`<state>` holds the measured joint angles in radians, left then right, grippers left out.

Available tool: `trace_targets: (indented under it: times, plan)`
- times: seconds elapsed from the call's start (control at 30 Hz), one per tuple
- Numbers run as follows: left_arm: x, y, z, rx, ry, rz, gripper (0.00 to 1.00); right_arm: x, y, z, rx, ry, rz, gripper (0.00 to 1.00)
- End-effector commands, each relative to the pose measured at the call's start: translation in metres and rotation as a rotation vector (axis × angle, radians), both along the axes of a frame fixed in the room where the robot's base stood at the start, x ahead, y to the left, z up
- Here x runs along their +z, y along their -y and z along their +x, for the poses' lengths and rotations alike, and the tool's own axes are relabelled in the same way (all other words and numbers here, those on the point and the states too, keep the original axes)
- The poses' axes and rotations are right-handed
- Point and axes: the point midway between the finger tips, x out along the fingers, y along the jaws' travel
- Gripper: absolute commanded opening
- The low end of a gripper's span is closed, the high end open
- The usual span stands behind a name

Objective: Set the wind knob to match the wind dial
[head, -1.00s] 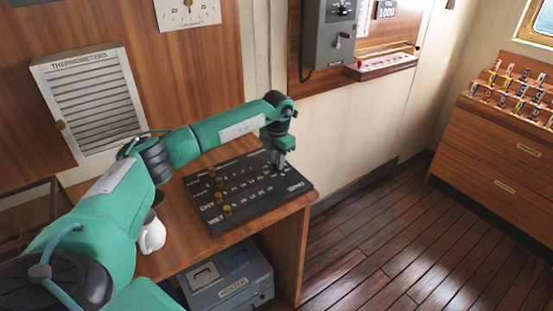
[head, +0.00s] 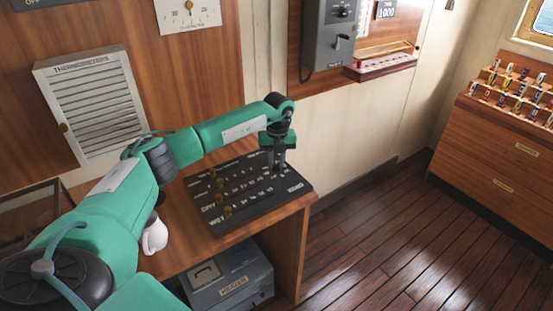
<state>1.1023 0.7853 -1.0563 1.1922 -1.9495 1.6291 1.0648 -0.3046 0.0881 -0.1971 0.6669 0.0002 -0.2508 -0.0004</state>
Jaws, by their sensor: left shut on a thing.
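The black board (head: 262,202) with white lettering lies on the wooden desk. Several brass knobs (head: 228,212) stand in a slanting line along its left part, one to a row. My left gripper (head: 279,170) points down at the board's upper right part, with its fingers close together at the surface. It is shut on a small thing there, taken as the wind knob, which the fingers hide. The wind dial cannot be made out. A partly cut-off gauge (head: 190,12) on the wall above seems to be a clinometer. My right gripper is not in view.
A white mug (head: 154,235) stands on the desk beside my left arm. A louvred thermometer cabinet (head: 92,105) hangs on the wall behind. The floor at right is clear.

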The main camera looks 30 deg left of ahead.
Motion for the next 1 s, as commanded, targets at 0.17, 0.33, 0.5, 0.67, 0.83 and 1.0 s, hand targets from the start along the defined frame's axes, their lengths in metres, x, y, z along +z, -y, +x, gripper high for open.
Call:
trace_targets:
  times: [0.17,0.33,0.5,0.67,0.83,1.0]
  plan:
    - [0.003,-0.001,0.001,0.168,0.004,0.000,0.00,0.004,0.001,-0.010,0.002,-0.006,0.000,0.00]
    - [0.003,-0.001,0.001,0.315,0.004,0.000,0.00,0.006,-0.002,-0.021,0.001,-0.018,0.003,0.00]
    - [0.003,-0.001,0.001,0.436,0.004,-0.001,0.00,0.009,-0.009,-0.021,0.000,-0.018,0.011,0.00]
    - [0.003,-0.001,0.001,0.519,0.004,-0.001,0.00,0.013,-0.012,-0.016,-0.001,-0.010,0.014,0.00]
    - [0.003,-0.001,0.001,0.575,0.005,0.000,0.00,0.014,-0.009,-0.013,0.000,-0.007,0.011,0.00]
    - [0.002,-0.001,0.001,0.599,0.005,-0.001,0.00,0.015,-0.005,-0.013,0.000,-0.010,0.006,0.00]
